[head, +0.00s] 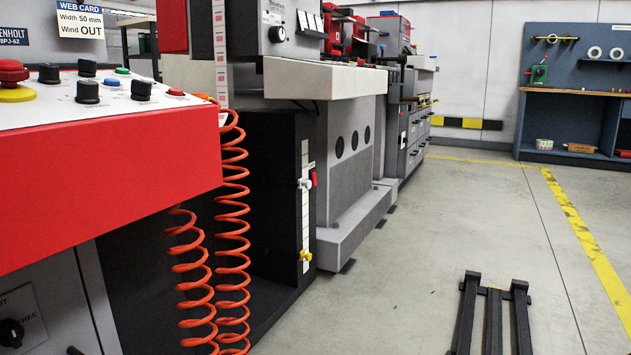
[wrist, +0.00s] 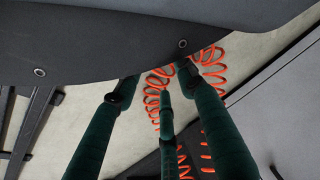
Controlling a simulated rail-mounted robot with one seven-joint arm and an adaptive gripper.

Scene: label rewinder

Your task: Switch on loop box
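A dark box-like housing (head: 275,160), which looks like the loop box, stands low in the middle of the head view. Its front carries a pale vertical scale strip (head: 305,225) with a white slider (head: 304,183) near the top and a yellow one (head: 305,256) near the bottom. A small red part (head: 314,179) sits beside the white slider; whether it is the switch, and its position, I cannot tell. My gripper (wrist: 160,82) shows only in the wrist view, with dark green fingers spread apart. I see nothing held between them. The box is not clearly identifiable there.
Orange coiled hoses (head: 232,230) hang left of the box and show beyond my fingers in the wrist view (wrist: 158,98). A red-edged control panel (head: 110,190) with knobs is at the left. A beige ledge (head: 325,80) overhangs nearby.

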